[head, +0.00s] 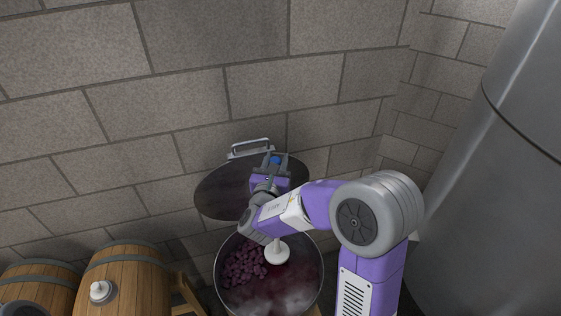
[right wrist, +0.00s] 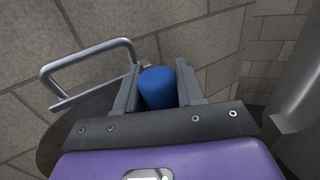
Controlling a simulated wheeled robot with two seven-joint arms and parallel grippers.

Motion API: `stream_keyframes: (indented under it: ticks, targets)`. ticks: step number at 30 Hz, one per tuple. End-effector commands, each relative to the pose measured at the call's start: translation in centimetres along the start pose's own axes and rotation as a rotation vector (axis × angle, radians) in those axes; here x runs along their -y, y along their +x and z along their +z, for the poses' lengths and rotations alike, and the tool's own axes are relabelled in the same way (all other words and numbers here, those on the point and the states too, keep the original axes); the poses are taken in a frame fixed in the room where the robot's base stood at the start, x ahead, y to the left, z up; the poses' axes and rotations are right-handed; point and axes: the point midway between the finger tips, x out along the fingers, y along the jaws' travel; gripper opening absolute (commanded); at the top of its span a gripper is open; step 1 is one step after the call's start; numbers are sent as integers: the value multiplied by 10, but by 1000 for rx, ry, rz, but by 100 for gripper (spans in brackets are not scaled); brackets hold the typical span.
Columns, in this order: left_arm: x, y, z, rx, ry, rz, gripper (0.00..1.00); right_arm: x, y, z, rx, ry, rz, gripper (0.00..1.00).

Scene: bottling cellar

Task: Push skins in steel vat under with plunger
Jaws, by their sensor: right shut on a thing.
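The steel vat (head: 219,284) stands open below my right arm. Dark purple skins (head: 243,268) lie clumped in its left part, and dark red liquid with pale haze shows in the rest. The plunger has a blue grip, seen between the jaws of my right gripper (head: 277,161) and in the right wrist view (right wrist: 157,88). Its white foot (head: 277,254) is over the skins' right edge; I cannot tell whether it touches the surface. My arm hides most of the rod. My right gripper is shut on the plunger above the vat. My left gripper is out of view.
A round dark lid (head: 218,190) with a metal handle (head: 250,148) stands raised behind the vat, close to my right gripper. Wooden barrels (head: 128,280) stand at lower left, one with a white bung (head: 101,291). A large steel tank (head: 495,190) fills the right. A block wall is behind.

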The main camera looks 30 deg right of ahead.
Motion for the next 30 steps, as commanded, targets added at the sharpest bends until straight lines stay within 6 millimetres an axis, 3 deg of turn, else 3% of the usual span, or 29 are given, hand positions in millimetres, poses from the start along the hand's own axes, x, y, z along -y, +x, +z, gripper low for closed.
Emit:
stream_keyframes:
  ticks: [9,15,22,30]
  targets:
    - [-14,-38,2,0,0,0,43,-60,-26,51,8,6,6,4]
    - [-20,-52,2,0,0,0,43,-88,-45,70,3,2,4,4]
    - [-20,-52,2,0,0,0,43,-96,-51,70,1,2,0,4]
    - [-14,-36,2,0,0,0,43,-96,-51,47,1,0,0,4]
